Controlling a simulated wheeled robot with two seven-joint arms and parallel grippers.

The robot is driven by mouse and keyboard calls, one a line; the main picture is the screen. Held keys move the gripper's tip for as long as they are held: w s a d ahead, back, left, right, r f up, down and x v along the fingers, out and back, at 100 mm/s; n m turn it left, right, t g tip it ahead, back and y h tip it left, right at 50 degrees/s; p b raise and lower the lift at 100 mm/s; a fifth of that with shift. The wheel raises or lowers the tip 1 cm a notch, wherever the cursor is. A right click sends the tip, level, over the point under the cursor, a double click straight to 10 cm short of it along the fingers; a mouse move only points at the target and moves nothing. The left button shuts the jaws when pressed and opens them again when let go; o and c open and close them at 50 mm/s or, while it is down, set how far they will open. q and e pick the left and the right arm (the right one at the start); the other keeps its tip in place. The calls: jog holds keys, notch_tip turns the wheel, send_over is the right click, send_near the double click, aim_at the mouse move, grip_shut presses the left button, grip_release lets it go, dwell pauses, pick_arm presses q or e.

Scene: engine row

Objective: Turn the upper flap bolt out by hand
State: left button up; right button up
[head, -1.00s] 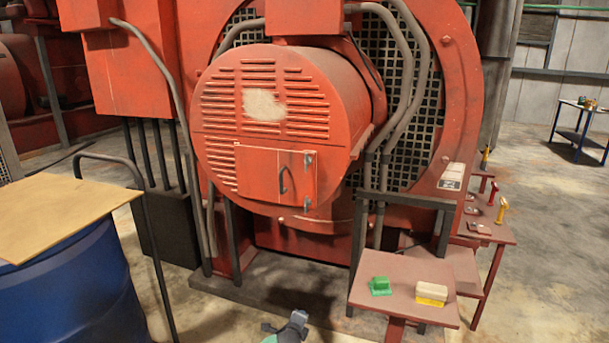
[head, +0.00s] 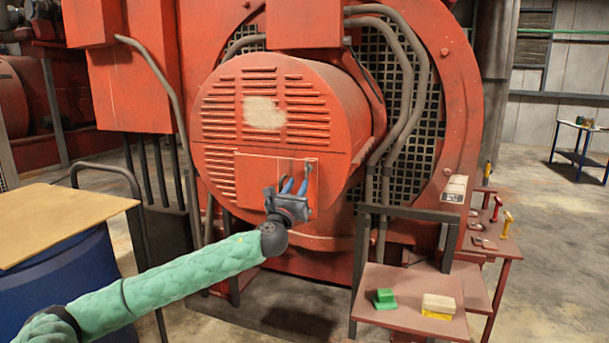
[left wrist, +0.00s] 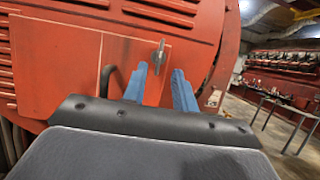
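The flap (head: 252,180) is a red panel low on the front of the round, louvred housing, and it looks closed. The upper flap bolt (left wrist: 159,54) is a small grey wing-shaped piece near the flap's right edge; it also shows in the head view (head: 309,165). My left gripper (head: 294,185) is in front of the flap, its two blue fingers apart and empty. In the left wrist view the bolt appears beyond the gap between the fingertips (left wrist: 161,70), apart from them. The flap's dark handle (left wrist: 107,80) is left of the fingers. The lower bolt is hidden. My right gripper is not in view.
A small brown table (head: 400,312) at lower right holds a green block (head: 385,299) and a cream-and-yellow block (head: 438,306). A blue drum (head: 60,268) with a board (head: 65,215) on top stands at left. Grey pipes (head: 400,120) run right of the housing.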

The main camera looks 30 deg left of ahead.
aim_at(306, 170)
pick_arm(q)
jog(key=p+x, duration=0.1)
jog(key=x, duration=0.5)
jog(key=shift+a+p, duration=0.1)
jog(key=shift+p, duration=0.3)
jog(key=shift+w+a+r, duration=0.1)
jog(key=shift+w+r, duration=0.05)
jog(key=shift+w, duration=0.4)
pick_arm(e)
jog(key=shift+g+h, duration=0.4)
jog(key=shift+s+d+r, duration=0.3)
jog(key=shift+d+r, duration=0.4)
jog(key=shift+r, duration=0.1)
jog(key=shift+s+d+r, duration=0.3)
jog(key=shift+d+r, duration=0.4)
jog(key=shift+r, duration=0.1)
pick_arm(q)
jog(key=shift+c, duration=0.2)
grip_shut()
